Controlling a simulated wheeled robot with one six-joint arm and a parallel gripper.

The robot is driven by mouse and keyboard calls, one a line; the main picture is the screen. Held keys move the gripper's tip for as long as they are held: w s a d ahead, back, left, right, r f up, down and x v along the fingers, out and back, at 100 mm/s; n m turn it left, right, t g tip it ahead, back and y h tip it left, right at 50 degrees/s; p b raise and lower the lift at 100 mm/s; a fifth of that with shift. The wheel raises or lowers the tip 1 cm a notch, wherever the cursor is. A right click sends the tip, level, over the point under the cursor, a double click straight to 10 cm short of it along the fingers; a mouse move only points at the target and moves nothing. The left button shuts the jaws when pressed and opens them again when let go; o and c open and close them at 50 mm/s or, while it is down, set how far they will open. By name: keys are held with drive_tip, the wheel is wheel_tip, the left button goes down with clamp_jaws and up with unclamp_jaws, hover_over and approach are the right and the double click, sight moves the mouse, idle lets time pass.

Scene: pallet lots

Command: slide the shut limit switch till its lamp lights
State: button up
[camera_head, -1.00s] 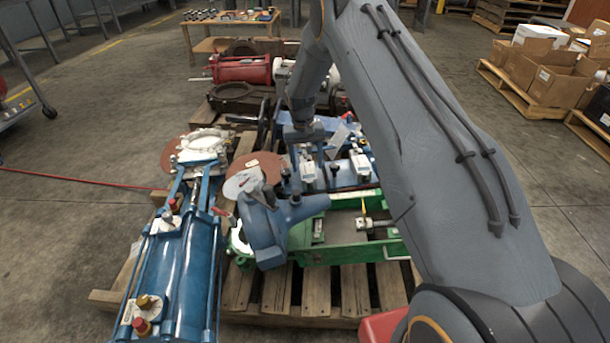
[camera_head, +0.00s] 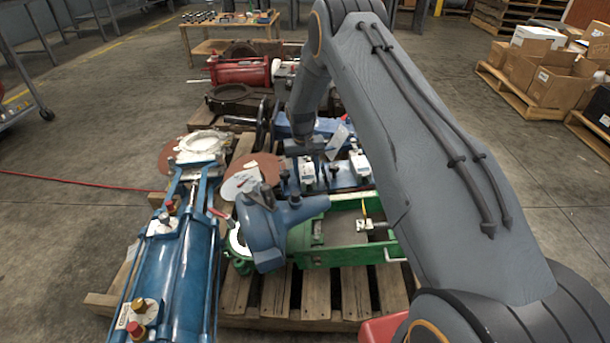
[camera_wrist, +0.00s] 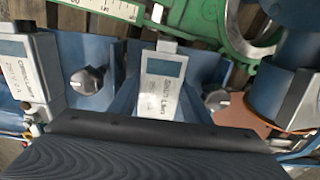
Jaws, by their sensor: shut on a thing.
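The shut limit switch (camera_wrist: 163,82) is a pale block with a teal window and lettering on its face, near the middle of the wrist view. My gripper (camera_wrist: 162,108) is shut on it, one dark blue finger on each side. In the head view the switch (camera_head: 307,172) stands on a blue rail, left of a similar switch, with my gripper (camera_head: 308,158) over it. The similar switch (camera_wrist: 22,75) is at the left of the wrist view, apart from my gripper. I cannot make out a lit lamp.
A round knob (camera_wrist: 88,82) stands between the two switches. A green machine frame (camera_head: 345,245) and a blue motor-like body (camera_head: 265,235) lie on the near side. A blue cylinder (camera_head: 175,270) lies at left. The pallet (camera_head: 275,295) is crowded.

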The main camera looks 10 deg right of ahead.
sight(308, 171)
drive_tip(key=shift+d, duration=0.4)
drive_tip(key=o, duration=1.5)
drive_tip(key=shift+r, duration=0.1)
drive_tip(key=shift+a+r+p, duration=0.1)
drive_tip(key=shift+r+p, duration=0.1)
drive_tip(key=shift+p, duration=0.1)
drive_tip(key=r, duration=0.2)
drive_tip(key=r+p, duration=0.1)
drive_tip(key=r, duration=0.2)
drive_tip(key=r+p, duration=0.1)
drive_tip(key=r, duration=0.1)
drive_tip(key=shift+a+r, duration=0.15)
drive_tip(key=shift+a, duration=0.1)
